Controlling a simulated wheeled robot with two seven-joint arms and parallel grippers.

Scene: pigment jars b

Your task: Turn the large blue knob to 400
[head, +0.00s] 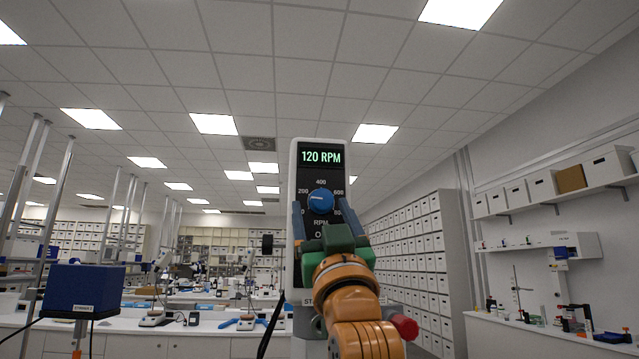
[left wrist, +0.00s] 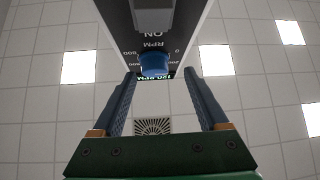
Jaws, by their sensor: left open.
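The large blue knob (head: 320,201) is on the front of an upright grey and black stirrer unit (head: 307,240). Its dial is marked 0, 200, 400, 600 and 800, with 400 at the top. The lit display (head: 321,157) above it reads 120 RPM. The knob's pointer is too small to read surely. My left gripper (head: 321,207) is open, its two blue fingers at either side of the knob. In the left wrist view, the knob (left wrist: 154,62) shows between and just beyond the fingertips, with no visible contact. My right gripper is not in view.
Drawer cabinets (head: 425,255) and a wall shelf with boxes (head: 560,195) are at right. A black cable hangs beside the unit.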

